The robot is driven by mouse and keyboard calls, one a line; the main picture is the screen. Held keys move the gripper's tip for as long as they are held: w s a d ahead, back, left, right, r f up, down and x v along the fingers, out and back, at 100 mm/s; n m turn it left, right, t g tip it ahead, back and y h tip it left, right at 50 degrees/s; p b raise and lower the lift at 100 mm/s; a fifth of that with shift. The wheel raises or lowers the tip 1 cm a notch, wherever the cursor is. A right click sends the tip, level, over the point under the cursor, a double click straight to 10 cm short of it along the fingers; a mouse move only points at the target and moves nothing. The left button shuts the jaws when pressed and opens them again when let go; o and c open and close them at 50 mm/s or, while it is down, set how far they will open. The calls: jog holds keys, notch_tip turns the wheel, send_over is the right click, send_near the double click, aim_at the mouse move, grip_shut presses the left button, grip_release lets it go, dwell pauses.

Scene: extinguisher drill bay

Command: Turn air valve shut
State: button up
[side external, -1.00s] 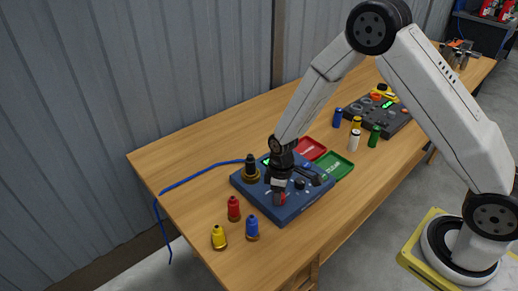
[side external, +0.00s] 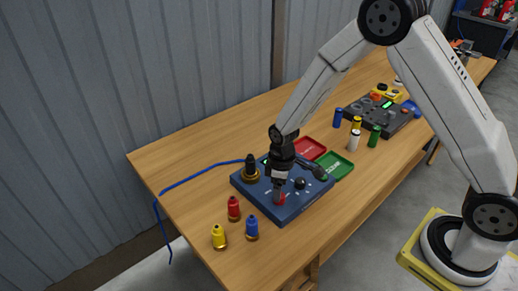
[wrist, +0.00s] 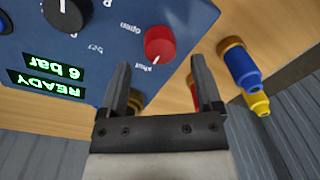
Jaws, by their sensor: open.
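The air valve is a red knob (side external: 279,199) on the near corner of the blue panel box (side external: 310,203). In the wrist view the red knob (wrist: 160,42) shows a white mark on the side by the "shut" label; the "open" label lies farther along. My gripper (side external: 278,187) is above the knob. In the wrist view its two fingers (wrist: 160,70) are apart, with nothing between them, and the knob shows clear beyond the tips. The green display (wrist: 50,77) reads "6 bar" and "READY".
A black knob (wrist: 67,14) is beside the valve. Red (side external: 233,209), blue (side external: 252,228) and yellow (side external: 218,237) fittings stand left of the box. Red (side external: 309,148) and green (side external: 335,166) trays lie behind it. A blue hose (side external: 205,174) crosses the table.

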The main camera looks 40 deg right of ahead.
aim_at(282, 195)
jog(key=shift+d+r, duration=0.1)
jog(key=shift+r, duration=2.45)
jog(key=shift+s+d+r+m, duration=0.2)
jog(key=shift+s+r+m, duration=0.1)
jog(key=shift+r, duration=0.2)
jog(key=s+d+r+m+t, duration=0.3)
jog(key=s+r+m, duration=0.3)
jog(key=s, duration=0.6)
jog(key=shift+d+r, duration=0.4)
jog(key=shift+r, duration=0.2)
